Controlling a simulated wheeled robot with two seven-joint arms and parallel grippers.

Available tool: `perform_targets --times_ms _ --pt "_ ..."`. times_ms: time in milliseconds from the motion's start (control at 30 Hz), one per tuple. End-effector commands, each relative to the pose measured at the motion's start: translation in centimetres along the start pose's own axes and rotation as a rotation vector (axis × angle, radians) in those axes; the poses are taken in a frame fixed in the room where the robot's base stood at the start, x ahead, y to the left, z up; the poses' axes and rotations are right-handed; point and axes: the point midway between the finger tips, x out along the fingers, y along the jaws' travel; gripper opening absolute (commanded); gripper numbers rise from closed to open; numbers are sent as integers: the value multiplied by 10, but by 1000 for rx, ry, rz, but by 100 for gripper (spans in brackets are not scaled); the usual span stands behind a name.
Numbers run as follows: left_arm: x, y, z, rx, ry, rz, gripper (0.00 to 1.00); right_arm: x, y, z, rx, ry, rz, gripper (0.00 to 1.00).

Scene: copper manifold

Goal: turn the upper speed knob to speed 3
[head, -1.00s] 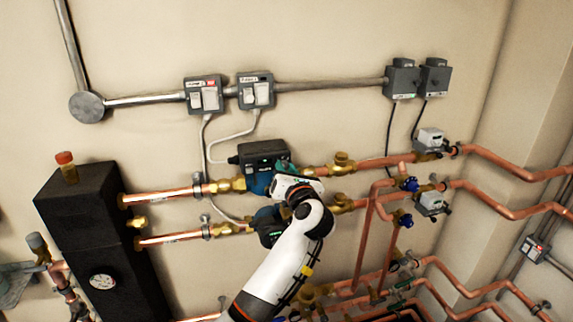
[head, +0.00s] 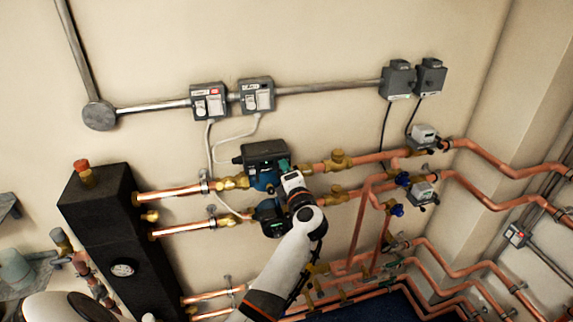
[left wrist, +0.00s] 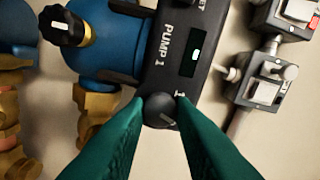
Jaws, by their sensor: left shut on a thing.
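The upper pump (head: 262,152), blue with a dark control box, sits on the upper copper pipe in the head view. The round black speed knob (left wrist: 160,112) with a pale pointer mark is at the box's near end, beside a printed 1. My left gripper (head: 285,167) is at the right end of the upper pump, its green fingers closed on the knob from both sides. The exact setting is hard to read. My right gripper is not in view.
The lower pump (head: 270,216) sits just below, close to my left wrist. A black cap valve (left wrist: 62,27) is near the pump body. Two switch boxes (head: 208,101) (head: 257,95) are on the wall above. Copper pipes run right and below.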

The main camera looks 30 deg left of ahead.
Motion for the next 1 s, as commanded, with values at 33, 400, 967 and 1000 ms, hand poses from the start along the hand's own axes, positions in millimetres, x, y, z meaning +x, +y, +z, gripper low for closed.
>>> perform_targets --times_ms 33,400,967,1000 --pt "0 1 0 44 -1 4 0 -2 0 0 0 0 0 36" --pt "0 2 0 325 1 3 0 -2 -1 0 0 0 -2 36" --pt "0 2 0 469 0 3 0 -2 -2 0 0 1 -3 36" --pt "0 2 0 470 0 3 0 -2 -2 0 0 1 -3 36"
